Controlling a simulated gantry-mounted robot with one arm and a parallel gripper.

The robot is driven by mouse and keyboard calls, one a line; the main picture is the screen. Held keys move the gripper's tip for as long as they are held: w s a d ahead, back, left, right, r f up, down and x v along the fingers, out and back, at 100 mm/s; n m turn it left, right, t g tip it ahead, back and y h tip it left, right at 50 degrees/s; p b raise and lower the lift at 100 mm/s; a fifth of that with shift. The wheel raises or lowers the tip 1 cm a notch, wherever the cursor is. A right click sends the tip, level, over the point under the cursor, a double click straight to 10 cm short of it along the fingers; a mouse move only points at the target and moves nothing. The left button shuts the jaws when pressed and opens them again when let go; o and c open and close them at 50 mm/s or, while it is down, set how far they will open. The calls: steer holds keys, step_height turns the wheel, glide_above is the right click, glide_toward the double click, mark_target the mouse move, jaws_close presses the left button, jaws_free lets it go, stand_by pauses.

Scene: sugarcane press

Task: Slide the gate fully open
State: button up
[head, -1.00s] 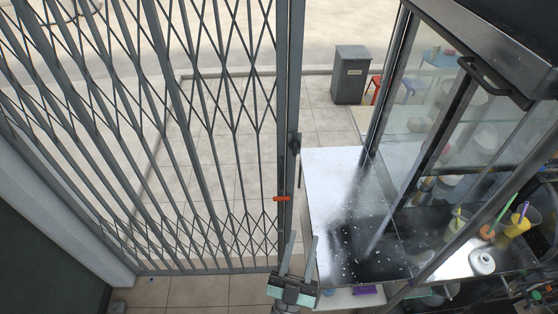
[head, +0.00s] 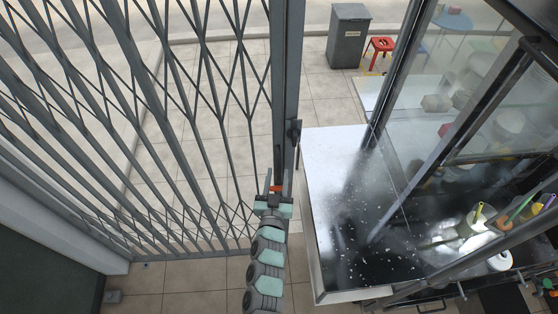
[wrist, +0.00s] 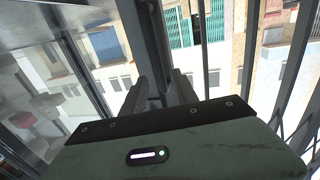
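The grey folding lattice gate (head: 205,120) spans the left half of the head view, drawn across the opening. Its upright end post (head: 285,70) stands near the counter, with a black latch part (head: 295,130) on it. My gripper (head: 275,182) is at the lower part of this post, beside an orange-red piece (head: 276,188). In the wrist view my two fingers (wrist: 160,92) are spread apart, with the dark end post (wrist: 158,45) running between them. Whether either finger touches the post is not clear.
A steel-topped counter (head: 345,170) and glass-fronted stall stand close on the right, with cups (head: 475,218) on it. Outside are a grey bin (head: 348,38) and a red stool (head: 379,50). The tiled floor below the gate is clear.

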mark_target(279, 165)
steer(key=w, duration=0.4)
steer(key=shift+w+d+r+p, duration=0.1)
steer(key=shift+w+d+p, duration=0.1)
steer(key=shift+w+p, duration=0.1)
steer(key=shift+w, duration=0.35)
steer(key=shift+c, duration=0.2)
jaws_close()
stand_by(0.8)
